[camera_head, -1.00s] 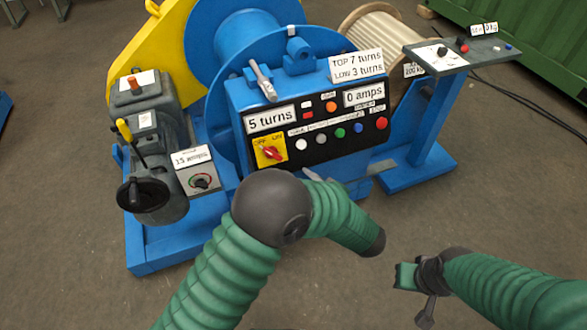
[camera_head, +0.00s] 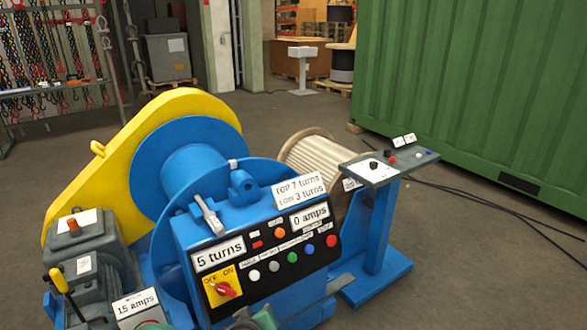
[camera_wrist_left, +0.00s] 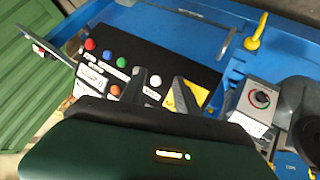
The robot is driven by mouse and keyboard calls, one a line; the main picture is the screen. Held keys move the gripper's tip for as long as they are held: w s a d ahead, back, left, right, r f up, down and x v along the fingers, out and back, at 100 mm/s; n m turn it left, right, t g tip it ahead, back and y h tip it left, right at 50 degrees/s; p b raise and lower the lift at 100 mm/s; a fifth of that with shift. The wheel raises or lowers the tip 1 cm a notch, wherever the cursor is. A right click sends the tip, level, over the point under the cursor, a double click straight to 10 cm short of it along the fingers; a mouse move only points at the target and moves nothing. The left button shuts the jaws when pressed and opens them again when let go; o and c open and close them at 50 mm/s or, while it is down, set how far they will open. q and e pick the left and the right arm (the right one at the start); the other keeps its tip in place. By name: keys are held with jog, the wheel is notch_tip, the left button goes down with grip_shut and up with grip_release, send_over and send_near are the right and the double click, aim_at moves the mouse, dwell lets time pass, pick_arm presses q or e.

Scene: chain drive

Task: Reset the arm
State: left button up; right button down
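My left gripper (camera_wrist_left: 160,93) shows in the left wrist view as two dark fingers spread apart with nothing between them. Behind the fingers is the black control panel (camera_wrist_left: 131,53) of the blue winch, with coloured buttons and a yellow switch plate. My right arm and gripper are out of view.
The blue drum (camera_head: 190,160) and yellow guard (camera_head: 125,137) rise behind the panel. A grey motor (camera_head: 88,262) stands at left. A small control stand (camera_head: 379,222) stands at right. A green container (camera_head: 470,90) and loose cables lie beyond; open floor surrounds the machine.

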pick_arm(q)
jog(key=s+a+f+m+g, duration=0.2)
jog(key=s+a+m+g, duration=0.3)
jog(key=s, duration=0.6)
jog(key=s+a+f+m+g, duration=0.1)
jog(key=s+a+f+g, duration=0.2)
jog(key=s+a, duration=0.5)
notch_tip(320, 180, up, 20)
jog(key=s+d+p, duration=0.1)
jog(key=d+p, duration=0.1)
jog(key=p, duration=1.7)
jog(key=shift+s+y+p, duration=0.3)
jog(key=shift+s, duration=0.1)
jog(key=shift+d+f, duration=0.1)
jog(key=shift+f, duration=0.05)
